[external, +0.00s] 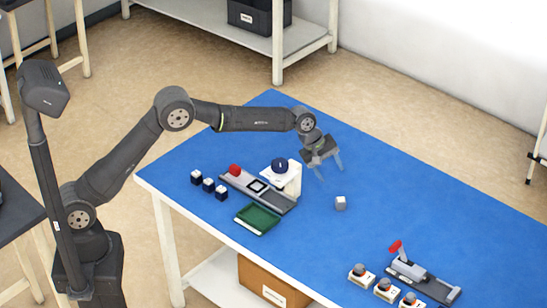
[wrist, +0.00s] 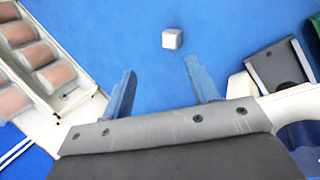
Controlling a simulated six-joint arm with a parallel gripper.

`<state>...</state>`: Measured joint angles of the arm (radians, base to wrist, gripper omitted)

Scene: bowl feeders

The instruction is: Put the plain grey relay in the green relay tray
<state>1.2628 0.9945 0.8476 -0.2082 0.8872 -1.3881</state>
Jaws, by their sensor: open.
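The plain grey relay (external: 340,203) is a small light grey block lying alone on the blue table. In the wrist view the grey relay (wrist: 172,39) lies beyond my fingertips, a little right of the line midway between them. My gripper (external: 331,171) is open and empty, held above the table and apart from the relay. Its two fingers also show in the wrist view (wrist: 160,82). The green relay tray (external: 257,219) lies on the table left of the relay, in front of a grey feeder. It looks empty.
A grey feeder (external: 257,186) with a red knob and a white stand with a dark dome (external: 280,165) stand left of my gripper. Several dark-and-white blocks (external: 208,185) sit beside it. Another feeder (external: 425,280) and several small white units (external: 384,287) are at front right. The table around the relay is clear.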

